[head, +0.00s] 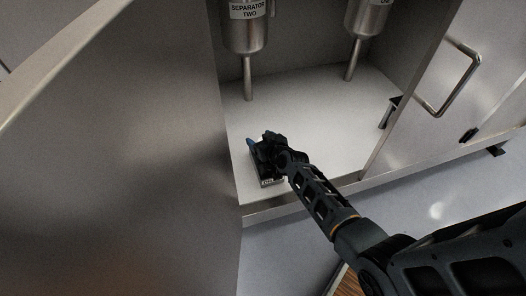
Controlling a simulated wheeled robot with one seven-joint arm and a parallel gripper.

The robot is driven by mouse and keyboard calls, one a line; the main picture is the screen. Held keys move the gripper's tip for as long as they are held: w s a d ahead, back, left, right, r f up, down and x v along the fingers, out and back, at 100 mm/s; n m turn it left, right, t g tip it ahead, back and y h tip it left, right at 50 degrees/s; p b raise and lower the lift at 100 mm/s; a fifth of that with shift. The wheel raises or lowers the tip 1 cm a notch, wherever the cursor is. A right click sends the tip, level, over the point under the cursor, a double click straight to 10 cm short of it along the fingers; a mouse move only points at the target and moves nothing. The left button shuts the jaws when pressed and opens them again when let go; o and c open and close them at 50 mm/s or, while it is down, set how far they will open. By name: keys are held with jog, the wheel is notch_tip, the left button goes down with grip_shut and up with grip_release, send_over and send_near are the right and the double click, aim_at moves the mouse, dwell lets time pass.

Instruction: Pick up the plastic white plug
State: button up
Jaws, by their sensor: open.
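My gripper (266,145) is at the end of my black arm, inside the open cabinet, low over its pale floor (310,110). A dark box-like object with a small label (268,182) is under and beside the gripper, and a small blue part (251,144) shows at its left edge. The arm and gripper hide much of this spot. I cannot make out a white plug in this view. The fingers are too small and dark to see in detail.
Two metal vessels hang above, one labelled "SEPARATOR TWO" (248,25) and one at right (366,18), each with a pipe down to the cabinet floor. An open door (120,170) fills the left. A door with a handle (455,85) stands at right.

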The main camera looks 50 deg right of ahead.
jog(key=shift+r, duration=0.1)
grip_shut()
dwell(0.6)
